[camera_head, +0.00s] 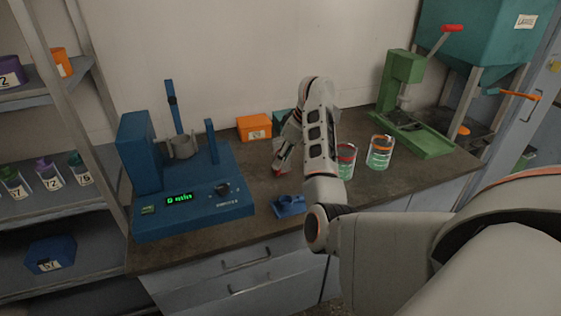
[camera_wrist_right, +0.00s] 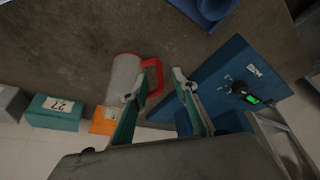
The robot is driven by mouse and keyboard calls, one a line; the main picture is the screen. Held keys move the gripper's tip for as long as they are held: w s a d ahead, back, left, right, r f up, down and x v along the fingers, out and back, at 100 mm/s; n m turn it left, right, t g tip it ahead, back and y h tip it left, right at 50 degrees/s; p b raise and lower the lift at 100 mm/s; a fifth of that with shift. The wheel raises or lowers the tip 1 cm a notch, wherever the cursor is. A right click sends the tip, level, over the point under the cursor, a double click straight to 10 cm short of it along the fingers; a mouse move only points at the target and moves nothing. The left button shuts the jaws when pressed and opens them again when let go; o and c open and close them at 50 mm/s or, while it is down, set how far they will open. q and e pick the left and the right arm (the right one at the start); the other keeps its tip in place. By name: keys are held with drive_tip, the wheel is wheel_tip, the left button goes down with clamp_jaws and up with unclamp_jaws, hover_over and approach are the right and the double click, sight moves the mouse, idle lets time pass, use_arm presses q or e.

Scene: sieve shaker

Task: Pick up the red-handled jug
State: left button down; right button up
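The jug (camera_wrist_right: 122,76) is a pale grey cylinder with a red handle (camera_wrist_right: 157,66) in the right wrist view. In the head view my right gripper and arm hide most of it, and only a small red part (camera_head: 279,170) shows by the fingers. My right gripper (camera_head: 283,161) is low over the bench. In the right wrist view its two fingers (camera_wrist_right: 160,84) are apart, with the red handle showing between the tips. I cannot tell whether they touch it. My left gripper is not in view.
The blue shaker machine (camera_head: 185,205) stands left of my right gripper, with a blue part (camera_head: 290,206) in front. Two glass containers (camera_head: 380,152) stand right of my arm, before a green press (camera_head: 410,120). An orange box (camera_head: 254,127) sits against the wall.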

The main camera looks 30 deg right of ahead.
sight(278, 175)
drive_tip(key=x, duration=0.3)
drive_tip(key=shift+w+f+b, duration=0.15)
drive_tip(key=shift+f+b, duration=0.2)
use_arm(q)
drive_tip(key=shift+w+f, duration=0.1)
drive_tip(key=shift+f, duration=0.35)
use_arm(e)
clamp_jaws()
drive_tip(key=shift+r, duration=0.1)
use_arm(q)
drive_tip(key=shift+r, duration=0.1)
use_arm(e)
drive_tip(key=shift+r, duration=0.1)
